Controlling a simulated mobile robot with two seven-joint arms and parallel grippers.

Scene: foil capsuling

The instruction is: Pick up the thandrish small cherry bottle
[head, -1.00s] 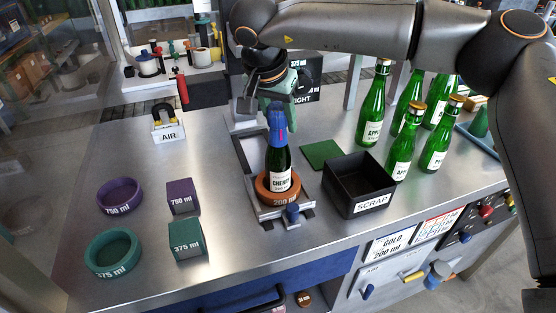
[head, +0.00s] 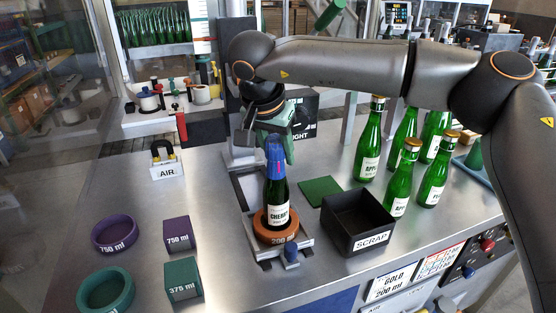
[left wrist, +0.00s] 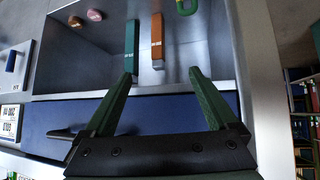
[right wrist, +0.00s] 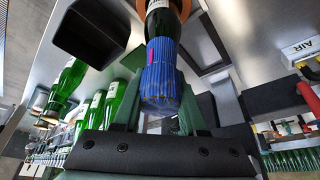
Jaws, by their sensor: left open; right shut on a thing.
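The small cherry bottle (head: 278,208), dark with a white CHERRY label and a blue capsule (head: 275,157) over its neck, stands upright in the orange 200 ml ring (head: 260,229). My right gripper (head: 277,140) is shut on the bottle's capped top. In the right wrist view, the blue capsule (right wrist: 161,75) lies between the green fingers (right wrist: 158,112) of this gripper. The bottle's base is hidden inside the ring. My left gripper (left wrist: 160,80) is open and empty in the left wrist view, in front of a blue panel (left wrist: 170,115); it is not visible in the head view.
A black SCRAP box (head: 371,238) stands right of the bottle, with a green pad (head: 320,190) behind it. Several green apple bottles (head: 370,150) stand further right. Purple and teal rings (head: 105,290) and blocks (head: 183,280) are at left.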

